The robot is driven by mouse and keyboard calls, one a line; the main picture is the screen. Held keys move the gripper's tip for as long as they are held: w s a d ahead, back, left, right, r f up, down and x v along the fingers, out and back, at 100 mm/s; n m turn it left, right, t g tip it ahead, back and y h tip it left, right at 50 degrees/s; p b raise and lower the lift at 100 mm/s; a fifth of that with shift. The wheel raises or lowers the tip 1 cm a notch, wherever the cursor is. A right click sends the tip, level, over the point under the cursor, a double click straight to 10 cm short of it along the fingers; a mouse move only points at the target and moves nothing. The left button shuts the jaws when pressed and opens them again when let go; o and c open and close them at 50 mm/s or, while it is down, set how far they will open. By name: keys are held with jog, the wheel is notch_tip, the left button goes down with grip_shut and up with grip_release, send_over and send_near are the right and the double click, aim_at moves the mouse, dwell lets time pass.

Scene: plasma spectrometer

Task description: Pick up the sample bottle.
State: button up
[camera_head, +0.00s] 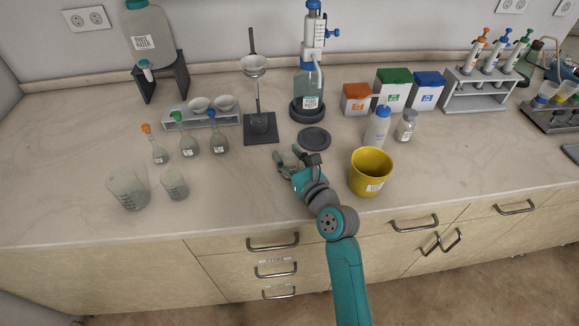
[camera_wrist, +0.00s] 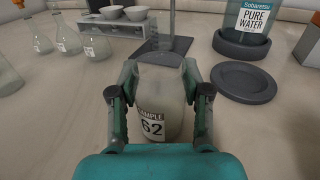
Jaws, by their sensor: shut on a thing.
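The sample bottle (camera_wrist: 163,84) is a squat translucent container with a pale content and a label reading "SAMPLE 62". It is between the two fingers of my gripper (camera_wrist: 161,103) in the wrist view, and the fingers are shut on its sides. In the head view my gripper (camera_head: 291,163) is over the bench, left of the yellow bucket, and the bottle is mostly hidden by the fingers. The bottle looks upright. I cannot tell whether its base touches the bench.
A dark round plate (camera_head: 314,138) lies just behind my gripper, with the pure water dispenser (camera_head: 309,88) beyond it. A retort stand (camera_head: 260,127) is behind left. The yellow bucket (camera_head: 370,172) is close on the right. Flasks (camera_head: 189,147) and beakers (camera_head: 128,190) stand left; the bench between is clear.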

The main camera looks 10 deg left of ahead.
notch_tip(320, 180, up, 10)
dwell(0.6)
dwell(0.7)
